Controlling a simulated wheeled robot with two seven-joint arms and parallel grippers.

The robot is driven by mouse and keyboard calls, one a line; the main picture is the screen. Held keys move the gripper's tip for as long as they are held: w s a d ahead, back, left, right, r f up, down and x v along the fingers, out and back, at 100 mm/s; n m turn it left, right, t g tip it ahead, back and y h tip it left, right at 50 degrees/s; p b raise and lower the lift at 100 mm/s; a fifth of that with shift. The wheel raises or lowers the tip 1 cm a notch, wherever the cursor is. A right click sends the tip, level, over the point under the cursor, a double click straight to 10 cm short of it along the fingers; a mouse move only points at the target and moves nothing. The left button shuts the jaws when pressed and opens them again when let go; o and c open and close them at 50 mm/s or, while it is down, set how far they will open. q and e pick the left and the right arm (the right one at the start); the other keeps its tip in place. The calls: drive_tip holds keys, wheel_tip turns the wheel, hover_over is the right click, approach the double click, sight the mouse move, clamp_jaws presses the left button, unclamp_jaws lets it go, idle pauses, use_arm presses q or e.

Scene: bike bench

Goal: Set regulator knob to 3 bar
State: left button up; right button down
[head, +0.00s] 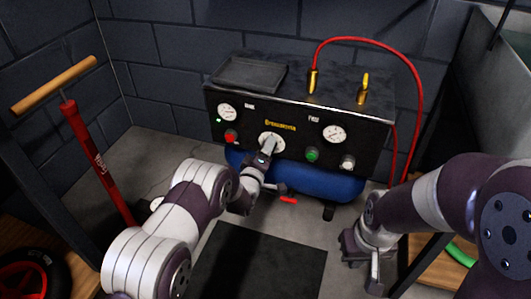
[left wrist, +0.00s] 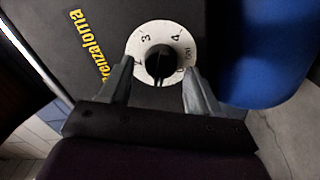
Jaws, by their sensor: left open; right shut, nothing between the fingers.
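The regulator knob (left wrist: 159,62) is a round black knob on a white numbered dial (left wrist: 134,44) in the left wrist view. A 3 shows at the dial's upper left and a 4 at its upper right. I cannot read the knob's setting for certain. In the head view the dial (head: 270,141) is at the middle of the black compressor panel, partly behind my left gripper (head: 266,150). My left gripper (left wrist: 158,84) is open, its fingers on either side of the knob's lower part; contact cannot be told. My right gripper (head: 364,262) is shut and empty, low at the right.
Two gauges (head: 227,112) (head: 334,134), a red button (head: 231,136), a green button (head: 312,155) and a pale knob (head: 347,163) flank the dial. A red hose (head: 418,80) arches at right. A blue tank (head: 320,186) sits below. A red pump (head: 97,165) stands left.

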use_arm(q)
drive_tip(key=c, duration=1)
drive_tip(key=shift+m, duration=0.3)
drive_tip(key=shift+s+d+f+m+p, duration=0.15)
drive_tip(key=shift+m+p, duration=0.75)
drive_tip(key=shift+m, duration=3.5)
drive_tip(key=shift+d+r+m+p, duration=0.2)
drive_tip(key=shift+m+p, duration=0.75)
drive_tip(key=shift+m, duration=3.45)
drive_tip(key=shift+s+d+f+m+p, duration=0.2)
drive_tip(key=shift+m+p, duration=0.7)
drive_tip(key=shift+m, duration=3.5)
drive_tip(key=shift+w+m, duration=0.1)
drive_tip(key=shift+m, duration=0.2)
